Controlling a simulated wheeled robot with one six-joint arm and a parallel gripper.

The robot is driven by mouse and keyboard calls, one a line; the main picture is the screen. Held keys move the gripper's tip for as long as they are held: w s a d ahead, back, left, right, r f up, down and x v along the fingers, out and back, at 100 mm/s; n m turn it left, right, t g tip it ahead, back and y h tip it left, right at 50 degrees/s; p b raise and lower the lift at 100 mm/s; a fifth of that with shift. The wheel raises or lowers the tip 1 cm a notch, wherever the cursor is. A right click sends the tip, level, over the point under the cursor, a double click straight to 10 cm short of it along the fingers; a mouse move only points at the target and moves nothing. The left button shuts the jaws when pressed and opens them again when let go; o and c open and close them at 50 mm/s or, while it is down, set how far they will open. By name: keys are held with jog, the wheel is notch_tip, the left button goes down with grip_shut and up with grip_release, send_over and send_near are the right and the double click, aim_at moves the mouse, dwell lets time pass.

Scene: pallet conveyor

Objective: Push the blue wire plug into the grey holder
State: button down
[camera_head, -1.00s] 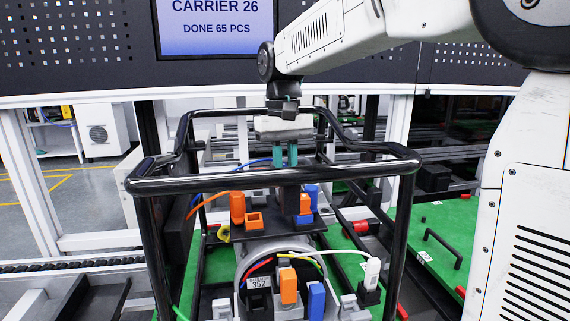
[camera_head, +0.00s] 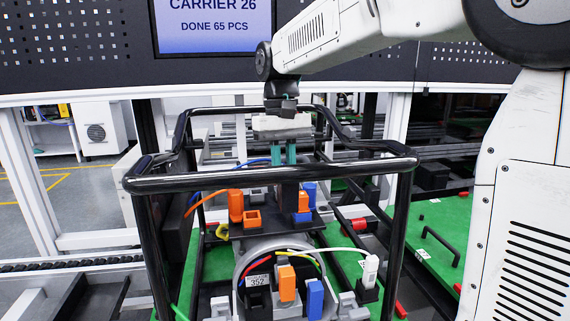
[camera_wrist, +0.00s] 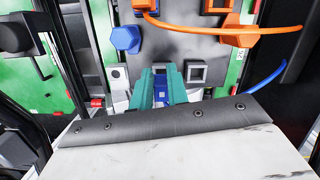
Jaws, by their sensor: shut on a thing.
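My gripper (camera_head: 284,160) has two teal fingers pointing down behind the front rail of the black tube frame. In the wrist view my gripper (camera_wrist: 160,90) is shut on a small piece, the blue wire plug (camera_wrist: 160,93), of which only a blue bit shows between the fingers. The blue wire (camera_wrist: 265,84) curves in from the right towards the gripper; it also shows left of the fingers in the head view (camera_head: 252,162). A square grey holder (camera_wrist: 196,66) sits on the dark plate just right of the fingertips. The plug's lower end is hidden, so I cannot tell whether it touches a holder.
The black tube frame (camera_head: 270,178) surrounds the work area. An orange plug (camera_head: 236,205), an orange holder (camera_head: 254,220) and a blue plug (camera_head: 310,192) stand on the plate. Lower down are another orange plug (camera_head: 287,283), a blue plug (camera_head: 315,298) and a white plug (camera_head: 371,269).

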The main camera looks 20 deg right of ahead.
jog(key=shift+f, duration=1.2)
jog(key=c, duration=1.3)
grip_release()
